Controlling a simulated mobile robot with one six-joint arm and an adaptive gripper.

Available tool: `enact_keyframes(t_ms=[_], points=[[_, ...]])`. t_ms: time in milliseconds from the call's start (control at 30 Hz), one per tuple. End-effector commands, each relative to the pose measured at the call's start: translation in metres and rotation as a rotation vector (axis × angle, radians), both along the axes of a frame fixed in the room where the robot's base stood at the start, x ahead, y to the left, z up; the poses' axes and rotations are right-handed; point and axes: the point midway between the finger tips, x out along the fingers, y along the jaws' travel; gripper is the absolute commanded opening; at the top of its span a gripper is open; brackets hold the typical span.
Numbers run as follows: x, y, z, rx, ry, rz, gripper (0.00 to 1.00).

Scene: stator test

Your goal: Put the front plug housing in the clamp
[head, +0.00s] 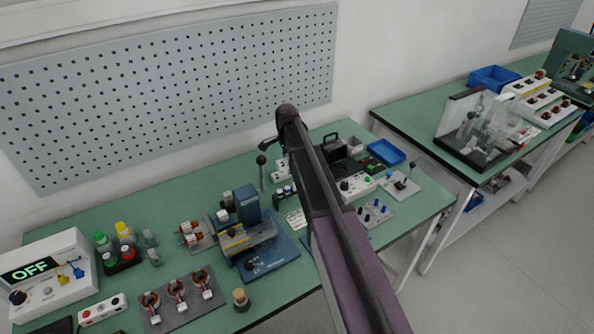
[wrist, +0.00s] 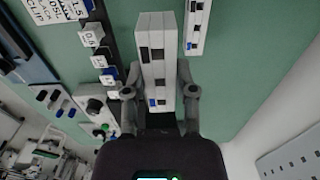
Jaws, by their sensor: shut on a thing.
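In the wrist view my gripper (wrist: 160,78) is shut on a long white plug housing (wrist: 153,45) with dark square openings and a small blue part. Its two fingers press on the housing's sides. A similar white housing (wrist: 197,20) lies beside it on the green table, apart from my fingers. I cannot tell whether the held housing touches the table. In the head view my arm covers the gripper and the held housing. I cannot identify the clamp for sure; a blue bench fixture (head: 273,253) with a grey and yellow block stands left of my arm.
A dark rail (wrist: 98,40) with number tags and a white printed sign (wrist: 57,10) are left of the held housing. A white switch box (wrist: 97,112) is close to my left finger. Bare green table (wrist: 255,60) is to the right. A blue tray (head: 385,152) stands at the back right.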

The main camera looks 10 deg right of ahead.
Motion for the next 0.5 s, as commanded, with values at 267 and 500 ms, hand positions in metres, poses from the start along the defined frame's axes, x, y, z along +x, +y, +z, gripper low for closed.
enact_keyframes(t_ms=[267, 500], points=[[0.0, 0.0, 0.02, 0.0, 0.0, 0.0, 0.0], [0.0, 0.0, 0.056, 0.0, 0.0, 0.0, 0.0]])
